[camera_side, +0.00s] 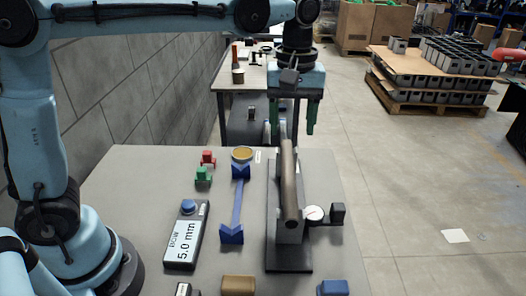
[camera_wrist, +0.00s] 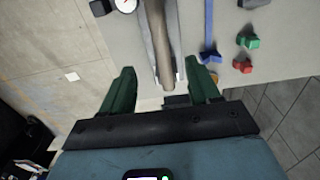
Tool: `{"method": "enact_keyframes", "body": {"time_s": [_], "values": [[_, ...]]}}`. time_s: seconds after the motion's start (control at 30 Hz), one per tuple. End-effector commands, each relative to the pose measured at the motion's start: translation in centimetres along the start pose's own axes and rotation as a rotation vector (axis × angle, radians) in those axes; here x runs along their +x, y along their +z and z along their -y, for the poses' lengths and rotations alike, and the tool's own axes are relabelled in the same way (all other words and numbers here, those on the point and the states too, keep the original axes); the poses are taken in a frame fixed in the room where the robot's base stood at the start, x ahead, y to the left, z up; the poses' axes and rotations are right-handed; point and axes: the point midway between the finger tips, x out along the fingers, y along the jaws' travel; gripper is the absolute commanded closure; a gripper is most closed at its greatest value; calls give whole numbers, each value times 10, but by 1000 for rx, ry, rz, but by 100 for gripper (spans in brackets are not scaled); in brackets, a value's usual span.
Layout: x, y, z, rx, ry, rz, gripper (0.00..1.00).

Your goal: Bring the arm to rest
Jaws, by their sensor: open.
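My gripper (camera_side: 292,118) has two green fingers and hangs pointing down above the far end of a brown cylindrical bar (camera_side: 289,185). The bar lies on a long dark fixture (camera_side: 290,258) on the grey table. In the wrist view, the green fingers of my gripper (camera_wrist: 162,88) are spread wide, one on each side of the bar's end (camera_wrist: 160,45). Nothing is held between them. I cannot tell the exact height of the fingertips above the bar.
A dial gauge (camera_side: 315,214) stands right of the bar. Left are a blue V-ended stand (camera_side: 237,205), a display box reading 5.0 mm (camera_side: 185,240), and red (camera_side: 208,158) and green (camera_side: 203,175) blocks. A wall (camera_side: 140,95) runs along the left.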

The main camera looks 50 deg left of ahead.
Motion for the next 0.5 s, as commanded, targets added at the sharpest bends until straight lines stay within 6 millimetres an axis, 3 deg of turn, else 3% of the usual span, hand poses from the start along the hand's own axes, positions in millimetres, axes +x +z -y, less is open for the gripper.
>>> {"method": "enact_keyframes", "body": {"time_s": [0.27, 0.5], "values": [[0, 0, 7, 27, 18, -12, 39], [2, -1, 47, 216, 131, -118, 39]]}}
